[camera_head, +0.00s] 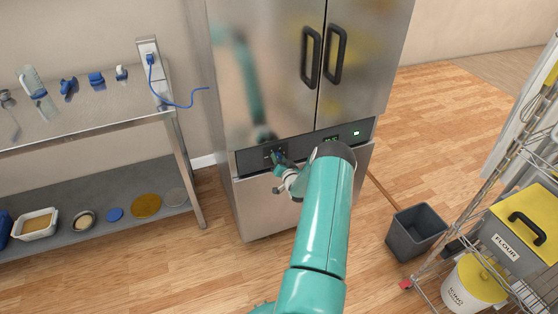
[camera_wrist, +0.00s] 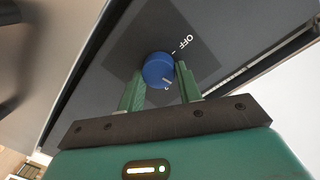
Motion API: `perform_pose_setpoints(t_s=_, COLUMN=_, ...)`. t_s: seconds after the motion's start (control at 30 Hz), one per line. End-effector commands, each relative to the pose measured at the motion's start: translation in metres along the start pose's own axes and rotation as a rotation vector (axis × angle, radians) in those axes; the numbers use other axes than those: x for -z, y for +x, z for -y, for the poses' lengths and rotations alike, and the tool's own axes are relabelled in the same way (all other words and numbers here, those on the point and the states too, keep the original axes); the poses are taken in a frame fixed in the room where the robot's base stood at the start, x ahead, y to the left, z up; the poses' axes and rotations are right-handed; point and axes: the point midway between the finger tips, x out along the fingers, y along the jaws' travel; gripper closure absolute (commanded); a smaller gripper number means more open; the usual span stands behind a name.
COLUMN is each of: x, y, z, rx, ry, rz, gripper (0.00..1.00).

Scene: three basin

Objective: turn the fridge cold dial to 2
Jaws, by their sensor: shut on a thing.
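The fridge (camera_head: 265,75) is a tall steel cabinet with two black door handles and a dark control panel (camera_head: 250,160) below the doors. My gripper (camera_head: 279,159) is at the left part of that panel. In the wrist view, the blue round cold dial (camera_wrist: 158,69) sits on a dark plate marked "OFF". My gripper's two green fingers (camera_wrist: 160,88) are shut on the dial, one on each side. A pale mark shows on the dial's lower right. Part of the scale is hidden by the dial and fingers, so the exact setting cannot be read.
A steel table (camera_head: 100,112) with small blue-capped items stands at the left. A grey bin (camera_head: 415,232) stands on the floor right of the fridge. A wire rack with a yellow-lidded flour box (camera_head: 520,232) is at the far right.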

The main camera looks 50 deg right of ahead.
Motion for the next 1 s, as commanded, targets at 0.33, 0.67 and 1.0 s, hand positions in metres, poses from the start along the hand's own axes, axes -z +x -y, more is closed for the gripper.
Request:
perform_pose_setpoints(t_s=0.33, x=0.0001, y=-0.0006, z=-0.0028, rx=0.014, ry=0.329, rz=0.015, gripper=0.88)
perform_pose_setpoints(t_s=0.67, x=-0.0005, y=-0.0006, z=-0.0039, rx=0.028, ry=0.589, rz=0.028, gripper=0.88)
perform_pose_setpoints(t_s=1.0, x=-0.0009, y=-0.0006, z=-0.0047, rx=0.034, ry=0.72, rz=0.035, gripper=0.88)
